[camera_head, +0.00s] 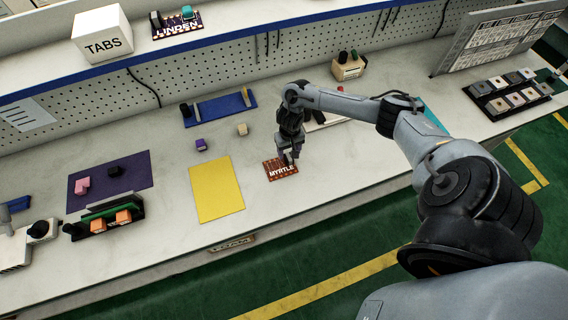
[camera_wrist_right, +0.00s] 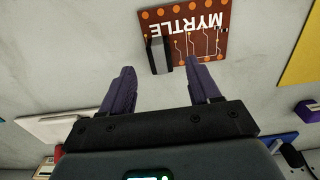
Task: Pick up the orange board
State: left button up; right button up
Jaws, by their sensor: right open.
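The orange-brown board (camera_head: 281,170), marked MYRTLE, lies flat on the white bench right of the yellow mat. In the right wrist view the board (camera_wrist_right: 205,45) is at the top, with a dark grey block (camera_wrist_right: 158,56) standing on its near edge. My right gripper (camera_head: 290,157) is at the board and hides part of it in the head view. In the right wrist view its two fingers (camera_wrist_right: 164,82) are apart, with nothing between the tips; the board and block are just beyond them. My left gripper is not in view.
A yellow mat (camera_head: 216,190) lies left of the board. A purple block (camera_head: 201,145), a beige block (camera_head: 242,130) and a blue tray (camera_head: 222,110) are behind.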

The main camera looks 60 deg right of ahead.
aim_at(289, 158)
jog(key=f, duration=0.2)
jog(key=shift+s+a+f, duration=0.25)
jog(key=shift+f, duration=0.05)
jog(key=shift+f+b, duration=0.3)
jog(key=shift+f, duration=0.3)
grip_shut()
